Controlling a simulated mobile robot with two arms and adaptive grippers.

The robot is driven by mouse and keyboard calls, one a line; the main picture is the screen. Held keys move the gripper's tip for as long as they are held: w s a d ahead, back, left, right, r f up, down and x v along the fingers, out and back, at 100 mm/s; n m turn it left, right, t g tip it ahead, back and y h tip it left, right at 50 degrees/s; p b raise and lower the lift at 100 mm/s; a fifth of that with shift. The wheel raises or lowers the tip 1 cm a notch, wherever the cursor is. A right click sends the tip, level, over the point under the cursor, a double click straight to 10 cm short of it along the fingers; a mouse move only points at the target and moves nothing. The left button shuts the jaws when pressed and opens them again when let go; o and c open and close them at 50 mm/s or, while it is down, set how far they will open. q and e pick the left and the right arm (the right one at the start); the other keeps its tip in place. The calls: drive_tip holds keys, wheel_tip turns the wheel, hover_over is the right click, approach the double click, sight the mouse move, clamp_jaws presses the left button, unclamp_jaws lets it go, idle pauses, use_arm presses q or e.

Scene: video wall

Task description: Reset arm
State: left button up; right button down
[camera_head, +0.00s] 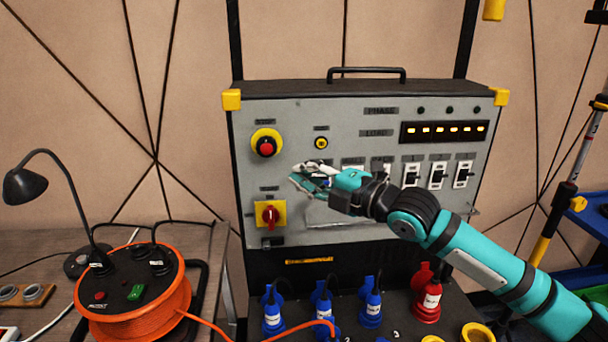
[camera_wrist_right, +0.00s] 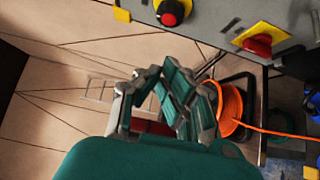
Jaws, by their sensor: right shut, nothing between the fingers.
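My right arm (camera_head: 490,260) is teal and black and reaches in from the lower right in the head view. My right gripper (camera_head: 303,178) is shut and empty in front of the grey control panel (camera_head: 350,115). It lies right of the red rotary switch (camera_head: 269,214) and below the small yellow-ringed button (camera_head: 321,143). It hides part of the row of breaker switches. In the right wrist view the gripper's fingers (camera_wrist_right: 165,95) show near the middle with nothing between them. My left gripper is in neither view.
A red stop button (camera_head: 266,147) sits at the panel's upper left. Blue plugs (camera_head: 272,312) and a red plug (camera_head: 428,300) stand below the panel. An orange cable reel (camera_head: 135,320) and a black lamp (camera_head: 25,186) are on the left table (camera_head: 40,245).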

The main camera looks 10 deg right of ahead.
drive_tip(key=s+a+f+m+g+h, duration=0.1)
drive_tip(key=s+f+m+h, duration=0.1)
drive_tip(key=s+f+m, duration=0.45)
drive_tip(key=s+f+m+g+h, duration=0.1)
drive_tip(key=s+f, duration=0.2)
drive_tip(key=f, duration=0.7)
drive_tip(key=s+a+f+m+g+h, duration=0.1)
drive_tip(key=s+f+m+h, duration=0.1)
drive_tip(key=s+f+m, duration=0.45)
drive_tip(key=s+d+f+m+g+h, duration=0.35)
drive_tip(key=s+d+f+m, duration=0.35)
drive_tip(key=s, duration=0.4)
drive_tip(key=s+d+f+m+g+h, duration=0.3)
drive_tip(key=s+d+f+m+h, duration=0.1)
drive_tip(key=s+d+f, duration=0.6)
wheel_tip(320, 180, down, 23)
drive_tip(key=s+a, duration=0.1)
drive_tip(key=s, duration=0.1)
drive_tip(key=s+d+f+g, duration=0.2)
drive_tip(key=s+d+f, duration=0.1)
drive_tip(key=s+f, duration=1.4)
drive_tip(key=shift+f, duration=0.5)
